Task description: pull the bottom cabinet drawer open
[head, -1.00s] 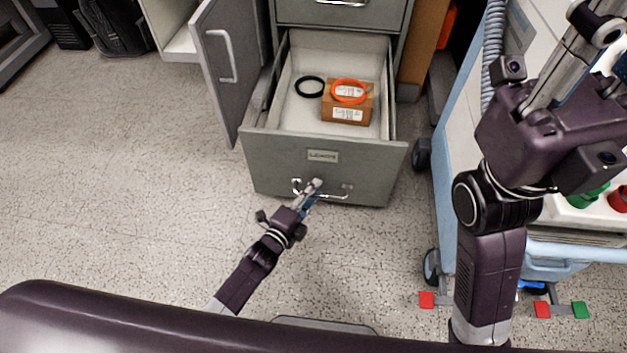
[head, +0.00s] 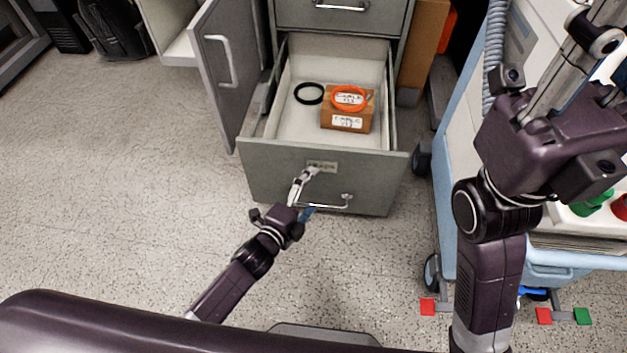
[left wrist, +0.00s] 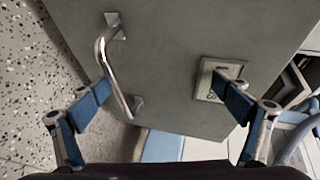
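The bottom cabinet drawer (head: 270,173) is grey and stands pulled out, with its inside visible. Its silver bar handle (head: 335,207) is on the front, below a label plate (head: 322,166). My left gripper (head: 303,185) is at the drawer front, over the handle's left part. In the left wrist view the gripper (left wrist: 165,85) is open. One finger overlaps the handle (left wrist: 101,50) and the other overlaps the label plate (left wrist: 205,80); contact cannot be told. My right gripper (head: 585,55) is raised at the right, partly cut off by the frame edge.
The drawer holds a brown labelled box (head: 347,120), an orange ring (head: 350,98) and a black ring (head: 309,93). A cabinet door (head: 222,90) stands open left of it. A blue-white cart (head: 455,150) stands at the right. The floor at left (head: 110,180) is clear.

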